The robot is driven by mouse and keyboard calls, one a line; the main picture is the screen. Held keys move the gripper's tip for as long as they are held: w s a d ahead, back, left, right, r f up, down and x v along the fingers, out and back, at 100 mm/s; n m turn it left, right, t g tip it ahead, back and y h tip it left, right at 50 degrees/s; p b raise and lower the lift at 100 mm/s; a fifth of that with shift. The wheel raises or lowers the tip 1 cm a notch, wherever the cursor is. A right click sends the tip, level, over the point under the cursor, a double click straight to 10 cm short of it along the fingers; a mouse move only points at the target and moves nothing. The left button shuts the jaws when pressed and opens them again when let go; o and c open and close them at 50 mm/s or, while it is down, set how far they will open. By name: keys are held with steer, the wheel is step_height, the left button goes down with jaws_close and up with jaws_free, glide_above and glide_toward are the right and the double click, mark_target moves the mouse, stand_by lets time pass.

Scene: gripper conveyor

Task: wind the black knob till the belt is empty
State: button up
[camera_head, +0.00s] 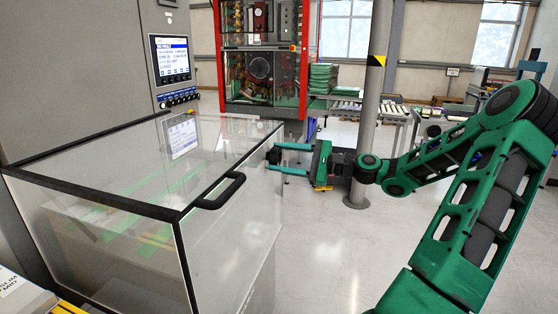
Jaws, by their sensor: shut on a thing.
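The black knob (273,156) sticks out from the right side of the glass-lidded machine case (225,215). My gripper (275,159) reaches it from the right. Its two teal fingers lie one above and one below the knob and are shut on it. Green strips (150,190) show dimly through the clear lid, inside the case. Reflections on the lid blur them, and I cannot tell the belt apart or what lies on it.
A black handle (219,191) sits on the lid's right edge. A control screen (171,59) is on the grey cabinet at the left. A grey post (376,100) stands behind my wrist. A roller conveyor (400,113) is farther back. The floor right of the case is clear.

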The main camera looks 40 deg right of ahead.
steer(key=shift+d+f+m, duration=0.1)
steer(key=shift+d+m, duration=0.05)
steer(key=shift+m, duration=0.55)
steer(key=o, duration=1)
steer(key=shift+o, duration=0.2)
steer(key=v, duration=1)
steer(key=shift+s+d, duration=0.2)
